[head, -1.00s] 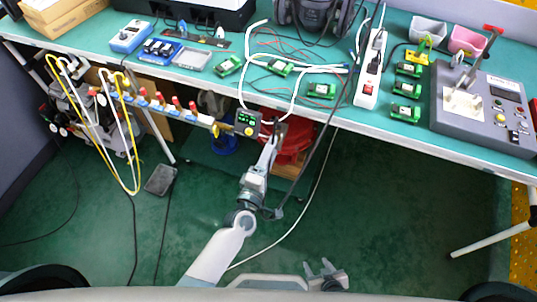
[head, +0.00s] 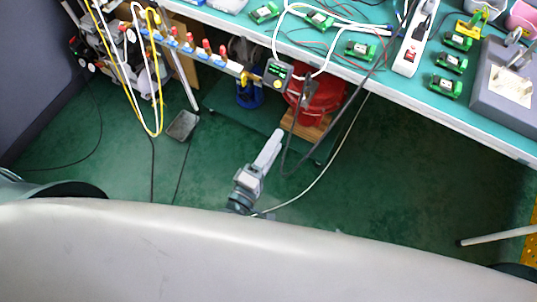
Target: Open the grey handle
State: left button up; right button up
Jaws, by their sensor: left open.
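The valve positioner, a dark box with green lights (head: 278,73), hangs at the table's front edge at the end of a pipe with red-topped valves (head: 205,53). A small greyish part (head: 308,92) sits just to its lower right; I cannot tell whether this is the grey handle. No other grey handle stands out there. My left gripper (head: 270,143) is open and empty, below and left of that part, clearly apart from it in the picture. Its fingers point up toward the table and overlap, so the gap hardly shows. My right gripper is out of view.
The green table (head: 440,105) bears green circuit boards (head: 361,50), a white power strip (head: 412,45) and a grey machine (head: 490,97). Below it are a red object (head: 318,98), hanging dark and white cables, and yellow hoses (head: 120,80). The green floor (head: 390,180) is mostly clear.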

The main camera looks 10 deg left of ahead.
pick_arm(q)
jog(key=shift+v, duration=1.5)
